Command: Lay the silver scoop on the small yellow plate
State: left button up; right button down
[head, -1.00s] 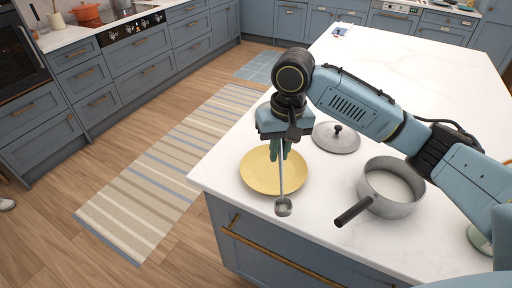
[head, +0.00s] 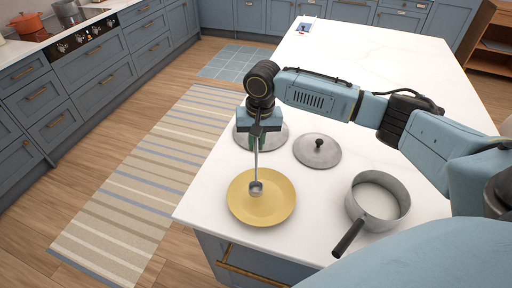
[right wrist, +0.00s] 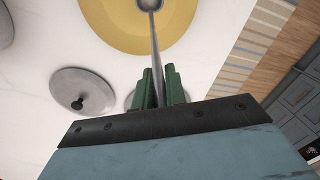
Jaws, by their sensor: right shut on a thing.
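The small yellow plate (head: 279,207) lies near the front left corner of the white island top. My right gripper (head: 257,143) is shut on the handle of the silver scoop (head: 256,188), behind the plate. The scoop's round bowl end shows in front of the plate's middle; I cannot tell whether it touches. In the right wrist view, green fingers (right wrist: 160,90) pinch the thin handle, and the scoop's bowl (right wrist: 149,4) shows against the yellow plate (right wrist: 118,28) at the top edge. My left gripper is not in view.
A grey lid with a dark knob (head: 317,151) lies right of my gripper. A second grey disc (head: 273,131) lies partly hidden behind the gripper. A saucepan (head: 378,200) stands right of the plate, its dark handle pointing front left. The island's far part (head: 400,70) is mostly clear.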

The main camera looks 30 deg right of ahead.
jog(key=shift+f, duration=0.75)
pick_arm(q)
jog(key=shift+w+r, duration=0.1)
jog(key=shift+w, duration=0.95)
pick_arm(e)
jog(key=shift+f, duration=0.3)
jog(key=c, duration=1.4)
grip_release()
jog(key=shift+f, duration=0.15)
jog(key=shift+c, duration=0.2)
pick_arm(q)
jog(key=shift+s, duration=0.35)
pick_arm(e)
jog(key=shift+r, duration=0.2)
notch_tip(320, 180, up, 12)
jog(key=shift+s+d, duration=0.2)
jog(key=shift+d, duration=0.25)
